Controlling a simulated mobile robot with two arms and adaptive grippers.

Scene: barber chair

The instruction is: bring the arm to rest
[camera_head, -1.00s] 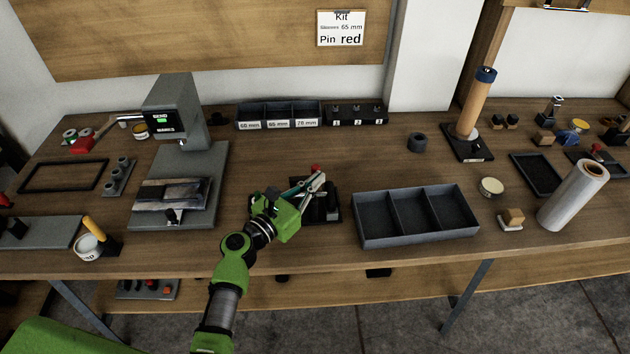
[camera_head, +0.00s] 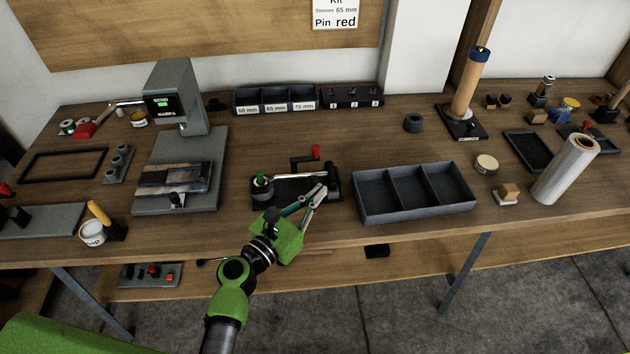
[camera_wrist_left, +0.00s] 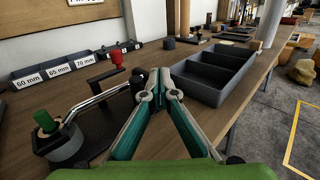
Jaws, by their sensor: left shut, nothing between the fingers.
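My left gripper (camera_head: 312,197) is at the front middle of the workbench in the head view, with green arm links behind it. Its fingertips come together and hold nothing; in the left wrist view the closed fingers (camera_wrist_left: 157,90) meet in a point. Just beyond and left of the fingertips stands a dark fixture (camera_head: 296,187) with a red-knobbed crank, a metal bar and a green-topped round part (camera_head: 262,185). In the head view the fingertips overlap its right front; I cannot tell whether they touch. My right gripper is not in view.
A grey three-compartment tray (camera_head: 414,194) sits close to the gripper's right. A grey press (camera_head: 180,150) stands to the left. Labelled bins (camera_head: 275,105) line the back. Bare bench top shows behind the tray.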

